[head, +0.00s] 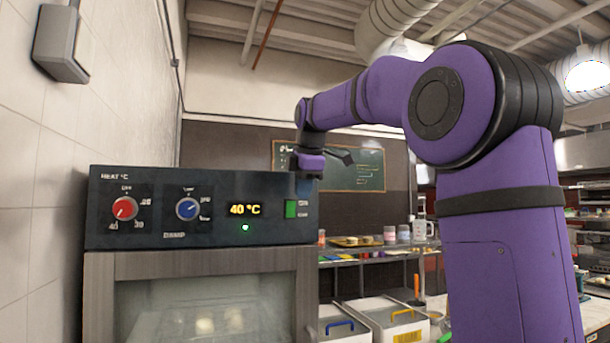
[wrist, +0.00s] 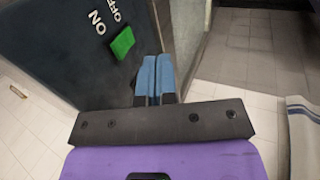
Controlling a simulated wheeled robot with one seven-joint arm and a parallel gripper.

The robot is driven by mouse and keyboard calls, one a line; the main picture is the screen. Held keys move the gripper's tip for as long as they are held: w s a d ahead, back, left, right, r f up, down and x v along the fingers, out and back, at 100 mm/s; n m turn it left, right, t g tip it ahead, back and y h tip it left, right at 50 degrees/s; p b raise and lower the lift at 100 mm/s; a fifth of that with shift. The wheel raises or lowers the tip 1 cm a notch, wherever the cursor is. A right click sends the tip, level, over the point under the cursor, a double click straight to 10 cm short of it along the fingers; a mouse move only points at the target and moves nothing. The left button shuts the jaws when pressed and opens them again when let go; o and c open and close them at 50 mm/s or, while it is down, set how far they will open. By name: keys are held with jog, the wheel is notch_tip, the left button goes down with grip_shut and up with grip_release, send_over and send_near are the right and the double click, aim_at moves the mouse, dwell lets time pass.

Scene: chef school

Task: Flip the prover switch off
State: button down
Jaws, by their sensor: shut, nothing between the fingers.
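The prover (head: 140,215) stands at the left with a dark control panel over a glass door. Its green switch (head: 290,208) is at the panel's right end; the wrist view shows the switch (wrist: 122,42) beside the words ON and OFF. The display (head: 245,210) reads 40 °C and a green lamp (head: 245,227) glows under it. My gripper (head: 304,181) is at the panel's upper right corner, near the switch. In the wrist view, the blue fingers of my gripper (wrist: 157,60) are shut and empty, to the right of the switch and apart from it in the picture.
A red knob (head: 124,208) and a blue knob (head: 187,208) sit left on the panel. A tiled wall (head: 30,200) borders the prover's left. Bins (head: 385,315) and a shelf (head: 370,250) with jars stand to its right.

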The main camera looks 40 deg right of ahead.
aim_at(293, 208)
jog(key=w+f, duration=0.1)
jog(key=w+d+f, duration=0.1)
jog(key=w+f, duration=0.1)
jog(key=shift+w, duration=0.3)
jog(key=shift+w+d+r, duration=0.2)
jog(key=shift+w, duration=0.6)
jog(key=shift+w+d+r, duration=0.1)
jog(key=shift+w, duration=0.2)
jog(key=shift+r, duration=0.15)
jog(key=shift+r, duration=0.65)
jog(key=shift+s, duration=0.1)
